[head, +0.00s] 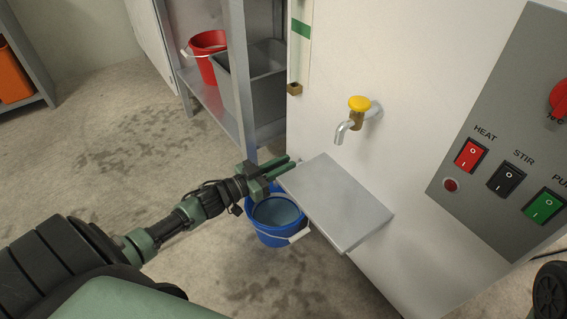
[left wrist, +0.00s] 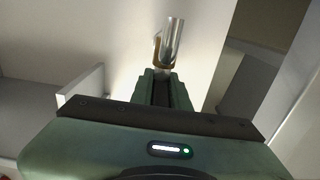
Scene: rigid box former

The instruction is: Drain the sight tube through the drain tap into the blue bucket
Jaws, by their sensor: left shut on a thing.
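The sight tube (head: 304,50), a pale strip with a green band, runs down the left edge of the white machine to a brass block (head: 294,89). My left gripper (head: 290,166) reaches to the machine's left edge below that block. In the left wrist view its fingers (left wrist: 162,76) are shut at a small brass and silver fitting, which looks like the drain tap (left wrist: 174,40). The head view mostly hides this fitting. The blue bucket (head: 268,236) stands on the floor below the gripper, its white handle down at the right. A grey-blue surface shows inside; I cannot tell whether it is liquid.
A grey shelf (head: 335,203) juts from the machine just right of the gripper. Above it is a yellow-handled tap (head: 358,104). A switch panel (head: 505,140) is at right. A red bucket (head: 207,62) and grey bin (head: 252,95) stand in a rack behind. Floor at left is clear.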

